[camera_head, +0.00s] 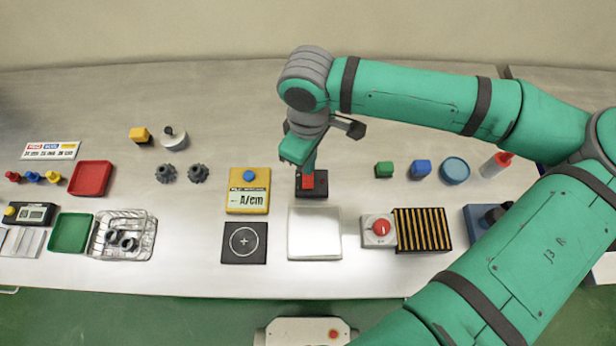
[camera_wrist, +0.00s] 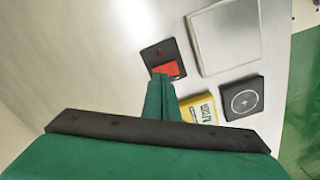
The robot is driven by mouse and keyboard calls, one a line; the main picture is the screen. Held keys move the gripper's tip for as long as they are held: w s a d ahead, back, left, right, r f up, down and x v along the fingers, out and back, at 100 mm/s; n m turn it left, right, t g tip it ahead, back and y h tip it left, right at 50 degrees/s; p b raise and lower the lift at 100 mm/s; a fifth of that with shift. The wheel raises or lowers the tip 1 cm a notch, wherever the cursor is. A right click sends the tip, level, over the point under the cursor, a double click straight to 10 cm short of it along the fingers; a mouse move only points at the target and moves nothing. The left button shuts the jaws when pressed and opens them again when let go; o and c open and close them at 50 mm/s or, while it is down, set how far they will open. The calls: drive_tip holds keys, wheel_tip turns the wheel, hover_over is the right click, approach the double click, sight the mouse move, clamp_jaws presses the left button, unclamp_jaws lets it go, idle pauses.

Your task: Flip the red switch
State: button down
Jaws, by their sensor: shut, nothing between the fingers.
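The red switch (camera_head: 315,182) sits on a small dark base plate (camera_head: 312,191) near the middle of the table. It also shows in the wrist view (camera_wrist: 167,69), on its dark base with a small red dot beside it. My gripper (camera_head: 309,172) is shut and empty, pointing down at the switch. In the wrist view its fingertips (camera_wrist: 161,80) are at the near edge of the red rocker and overlap part of it. I cannot tell whether they touch it.
A yellow box with a blue button (camera_head: 248,203) stands left of the switch. A pale square plate (camera_head: 314,246) and a black plate with a circle (camera_head: 244,256) lie in front. A red round button (camera_head: 380,228) is at front right. Bare table lies behind the switch.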

drive_tip(key=shift+w+r, duration=0.15)
drive_tip(key=shift+r, duration=2.25)
